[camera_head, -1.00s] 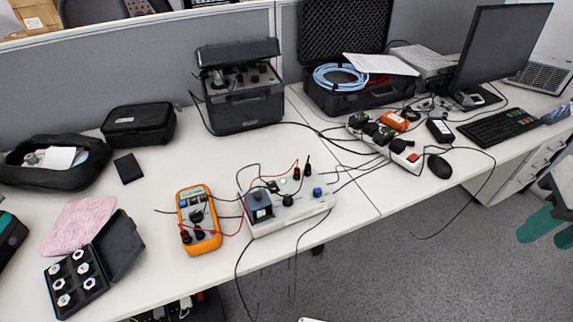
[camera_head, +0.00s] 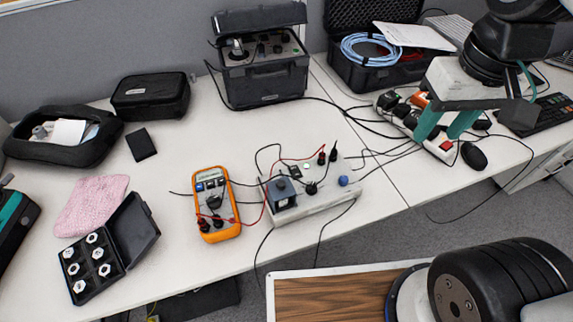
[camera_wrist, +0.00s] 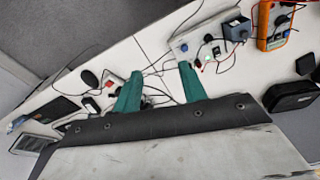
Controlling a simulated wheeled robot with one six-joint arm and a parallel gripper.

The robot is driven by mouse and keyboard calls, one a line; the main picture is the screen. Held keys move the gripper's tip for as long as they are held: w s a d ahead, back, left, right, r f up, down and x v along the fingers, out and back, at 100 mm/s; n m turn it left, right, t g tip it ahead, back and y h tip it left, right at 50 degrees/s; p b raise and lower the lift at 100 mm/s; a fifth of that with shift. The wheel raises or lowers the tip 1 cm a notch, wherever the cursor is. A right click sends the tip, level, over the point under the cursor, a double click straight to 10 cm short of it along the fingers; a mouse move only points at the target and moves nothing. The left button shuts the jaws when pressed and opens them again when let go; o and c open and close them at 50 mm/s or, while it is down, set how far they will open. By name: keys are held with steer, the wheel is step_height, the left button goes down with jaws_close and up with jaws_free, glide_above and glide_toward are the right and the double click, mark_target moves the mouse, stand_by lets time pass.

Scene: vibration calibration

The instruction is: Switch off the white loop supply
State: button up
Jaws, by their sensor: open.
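The white box (camera_head: 343,197) near the table's front edge is probably the loop supply. In the wrist view my gripper (camera_wrist: 158,80) points toward the table.
An orange multimeter (camera_head: 217,203) with leads lies left of the box. A white power strip (camera_head: 438,153) with a red switch, black plugs and a mouse (camera_head: 474,156) are at right. A black instrument case (camera_head: 262,80) stands behind. Loose cables cross the table.

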steer(key=w+a+f+n, duration=0.1)
steer(key=w+a+f, duration=0.3)
steer(key=w, duration=0.2)
steer(key=n+g, duration=0.1)
steer(key=n, duration=0.1)
glide_toward(297, 175)
step_height(297, 175, down, 7)
steer(key=shift+w+f, duration=0.1)
steer(key=shift+f, duration=0.05)
steer(key=shift+c, duration=0.3)
